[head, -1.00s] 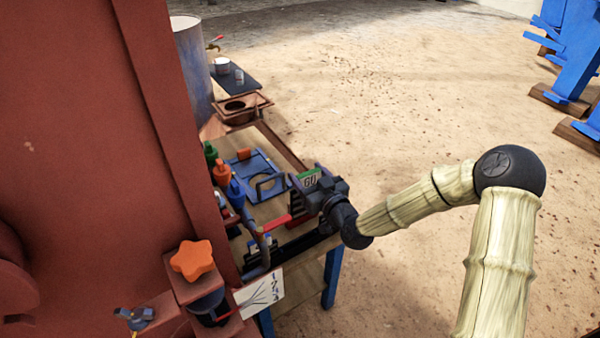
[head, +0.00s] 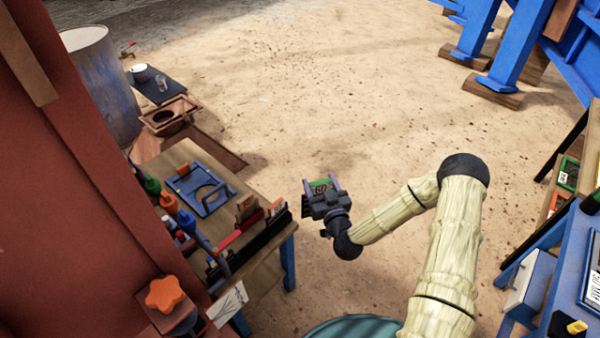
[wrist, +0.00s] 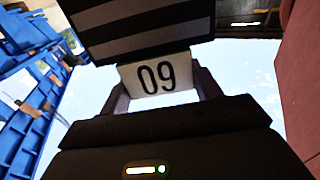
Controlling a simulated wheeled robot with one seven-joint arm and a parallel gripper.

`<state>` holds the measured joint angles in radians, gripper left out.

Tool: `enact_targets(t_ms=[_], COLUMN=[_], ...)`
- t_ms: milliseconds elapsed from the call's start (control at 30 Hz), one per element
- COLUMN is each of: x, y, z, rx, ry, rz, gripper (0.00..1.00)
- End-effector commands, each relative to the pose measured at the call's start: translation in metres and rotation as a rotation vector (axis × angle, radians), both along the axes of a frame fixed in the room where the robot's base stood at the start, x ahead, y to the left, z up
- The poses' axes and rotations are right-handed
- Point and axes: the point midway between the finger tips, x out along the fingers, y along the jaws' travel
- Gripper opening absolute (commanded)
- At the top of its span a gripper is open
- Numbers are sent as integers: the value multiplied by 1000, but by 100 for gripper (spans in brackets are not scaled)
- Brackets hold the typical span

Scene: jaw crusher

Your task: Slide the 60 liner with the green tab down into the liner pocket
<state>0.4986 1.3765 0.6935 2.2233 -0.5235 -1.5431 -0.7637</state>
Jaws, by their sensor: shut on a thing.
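My gripper (head: 322,194) is shut on the 60 liner (wrist: 140,28), a dark plate with pale stripes. The liner's green tab (head: 319,186) shows between the fingers in the head view. Its label (wrist: 158,76) is upside down in the wrist view, where it looks like "09". The gripper and liner are over open ground, to the right of the wooden work table (head: 262,180) and apart from it. I cannot make out the liner pocket in either view.
The table holds a dark rack (head: 262,233) with other labelled pieces, a blue frame (head: 203,188) and coloured bottles. A rusty red machine wall (head: 60,200) stands at left. A blue bench (head: 575,260) stands at right. Sandy ground between is clear.

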Motion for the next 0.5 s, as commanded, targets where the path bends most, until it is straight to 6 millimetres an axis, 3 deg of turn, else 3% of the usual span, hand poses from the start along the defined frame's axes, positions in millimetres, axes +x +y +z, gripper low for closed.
enact_targets(t_ms=[33, 500], x=[-2, -38], y=[-10, -90], z=[11, 22], rx=[4, -3], ry=[-1, 19], rz=[-27, -265], gripper=[0, 0])
